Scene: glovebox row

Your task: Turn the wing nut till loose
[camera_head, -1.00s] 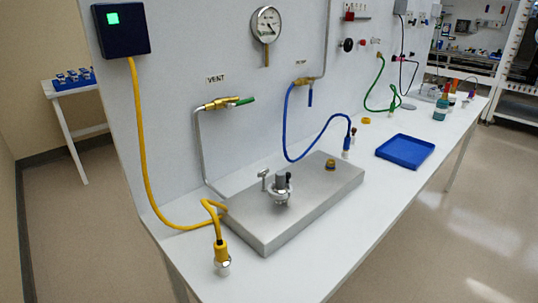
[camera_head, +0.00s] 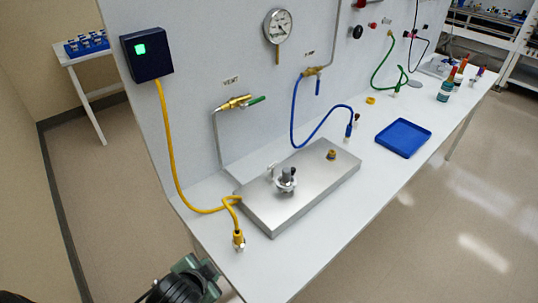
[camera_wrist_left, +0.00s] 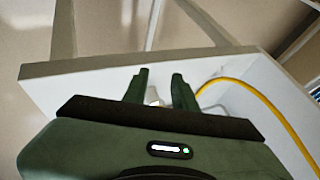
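A flanged fitting with a dark upright stub and a bright clamp ring (camera_head: 285,181) stands on the steel box (camera_head: 310,185) on the bench. A small silver T-shaped piece (camera_head: 272,168) sticks up beside the ring on its left; it may be the wing nut, but it is too small to tell. My left gripper is low at the bottom of the head view, by the bench's near edge, well apart from the fitting. In the left wrist view its two green fingers (camera_wrist_left: 159,82) stand apart. A pale object between them is mostly hidden. My right gripper is not in view.
A yellow cable (camera_head: 166,130) hangs from the dark box (camera_head: 147,53) to a plug (camera_head: 238,240) near the bench's front. A blue hose (camera_head: 318,127) hangs behind the steel box. A blue tray (camera_head: 403,138) lies to the right.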

